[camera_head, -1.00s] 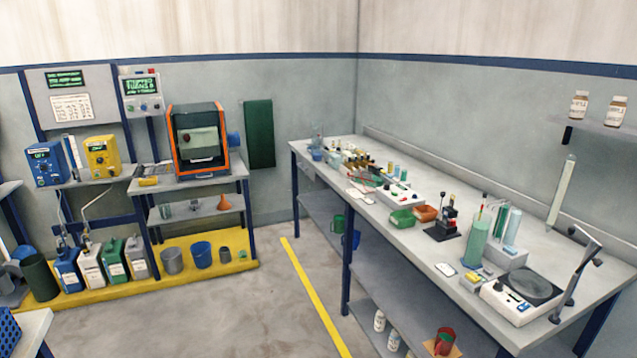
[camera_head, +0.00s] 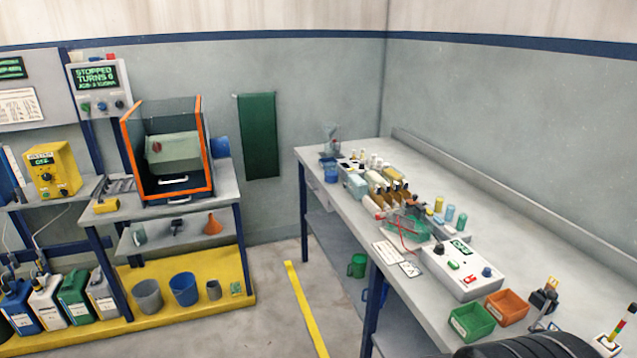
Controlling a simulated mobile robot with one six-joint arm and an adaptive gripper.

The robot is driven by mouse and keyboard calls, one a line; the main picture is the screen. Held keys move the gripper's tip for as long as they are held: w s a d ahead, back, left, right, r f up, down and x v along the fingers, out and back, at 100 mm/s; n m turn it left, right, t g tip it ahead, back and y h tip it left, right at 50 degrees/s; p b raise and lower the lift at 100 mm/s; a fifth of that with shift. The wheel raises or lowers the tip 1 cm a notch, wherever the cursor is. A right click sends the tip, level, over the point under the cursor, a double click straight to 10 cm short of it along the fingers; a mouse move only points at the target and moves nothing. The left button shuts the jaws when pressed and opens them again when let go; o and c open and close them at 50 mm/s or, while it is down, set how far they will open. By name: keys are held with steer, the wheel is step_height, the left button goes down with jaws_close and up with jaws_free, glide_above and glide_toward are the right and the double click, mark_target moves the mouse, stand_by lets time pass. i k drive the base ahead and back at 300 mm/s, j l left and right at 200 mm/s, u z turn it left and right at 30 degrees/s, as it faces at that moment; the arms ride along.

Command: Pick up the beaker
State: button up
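A small grey-green, glassy vessel (camera_head: 139,234) that looks like a beaker stands on the grey shelf (camera_head: 158,247) under the left bench. A small blue vessel (camera_head: 331,171) near the far end of the right bench could also be a beaker; I cannot tell which one is meant. A clear funnel-shaped glass piece (camera_head: 329,138) is just behind the blue vessel. My gripper's fingers are not in view. A dark ribbed shape at the bottom right edge looks like part of my arm, well apart from both vessels.
An orange-framed machine (camera_head: 172,155) stands on the left bench above the shelf. An orange funnel (camera_head: 213,225) sits on the same shelf. Buckets and jugs stand on a yellow platform (camera_head: 215,309). The right bench (camera_head: 520,237) is crowded along its front. Floor (camera_head: 272,325) between is clear.

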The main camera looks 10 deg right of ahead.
mark_target(332, 169)
steer(key=i+l, duration=0.1)
steer(key=i+j+z, duration=0.1)
steer(key=i+j, duration=0.2)
steer(key=i, duration=0.15)
steer(key=i+j+z, duration=0.15)
steer(key=i+j, duration=0.15)
steer(key=i+j+z, duration=0.1)
steer(key=i+j, duration=0.3)
steer(key=i+j+z, duration=0.1)
steer(key=i+j, duration=0.3)
steer(key=i+j+z, duration=0.1)
steer(key=i+j, duration=0.35)
steer(key=i+j+z, duration=0.15)
steer(key=i+j, duration=0.2)
steer(key=i+j+z, duration=0.1)
steer(key=i+j, duration=0.25)
steer(key=j, duration=0.25)
steer(key=i+j+z, duration=0.1)
steer(key=i+j, duration=0.2)
steer(key=j, duration=0.2)
